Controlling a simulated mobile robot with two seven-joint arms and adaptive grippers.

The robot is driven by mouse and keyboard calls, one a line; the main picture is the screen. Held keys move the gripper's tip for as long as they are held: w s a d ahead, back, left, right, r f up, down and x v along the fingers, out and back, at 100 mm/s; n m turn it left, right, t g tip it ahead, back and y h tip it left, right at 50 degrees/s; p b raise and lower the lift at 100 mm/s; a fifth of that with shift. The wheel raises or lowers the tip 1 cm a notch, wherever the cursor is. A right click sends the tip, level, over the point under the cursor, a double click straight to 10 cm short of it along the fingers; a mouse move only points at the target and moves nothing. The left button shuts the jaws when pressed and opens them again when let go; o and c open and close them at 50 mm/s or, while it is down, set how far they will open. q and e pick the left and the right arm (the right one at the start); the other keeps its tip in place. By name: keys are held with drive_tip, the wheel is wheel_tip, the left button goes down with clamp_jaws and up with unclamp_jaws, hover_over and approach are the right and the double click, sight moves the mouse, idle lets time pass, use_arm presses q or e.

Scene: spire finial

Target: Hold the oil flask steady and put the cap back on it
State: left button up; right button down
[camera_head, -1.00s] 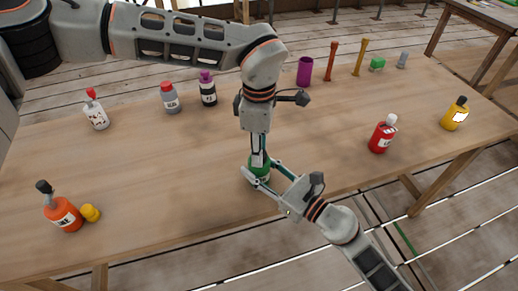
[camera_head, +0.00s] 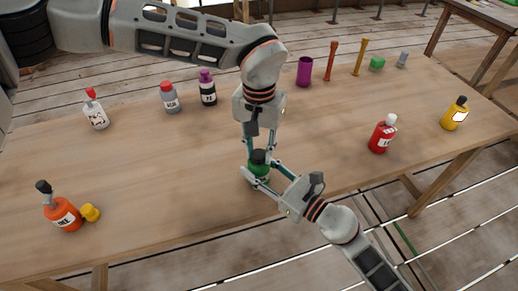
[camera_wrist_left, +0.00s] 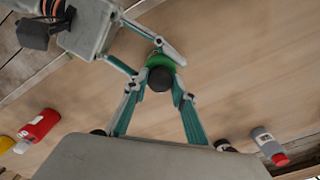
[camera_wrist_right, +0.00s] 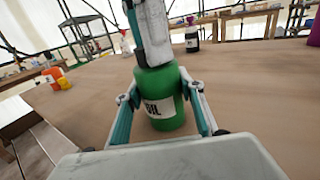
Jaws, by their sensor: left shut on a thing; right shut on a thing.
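The green oil flask (camera_head: 259,172) stands upright near the table's front edge; its label shows in the right wrist view (camera_wrist_right: 165,105). My right gripper (camera_head: 262,178) is shut around the flask's body from the front right. The dark cap (camera_head: 258,157) is at the flask's top, and the left wrist view shows it from above, in line with the flask (camera_wrist_left: 160,78). My left gripper (camera_head: 259,148) points down from above, its fingers on either side of the cap, shut on it. In the right wrist view a left finger hides the cap, so how well it is seated cannot be told.
An orange bottle (camera_head: 63,214) and a yellow piece (camera_head: 90,213) are at the left. White (camera_head: 96,115), grey (camera_head: 170,98) and dark (camera_head: 208,92) bottles stand behind. A red bottle (camera_head: 381,137) and a yellow bottle (camera_head: 455,115) are at the right. The table around the flask is clear.

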use_arm(q)
drive_tip(key=o, duration=0.8)
drive_tip(key=shift+r, duration=0.15)
wheel_tip(320, 180, up, 12)
drive_tip(key=shift+f, duration=0.1)
use_arm(e)
drive_tip(key=c, duration=1.2)
unclamp_jaws()
drive_tip(key=v, duration=1.2)
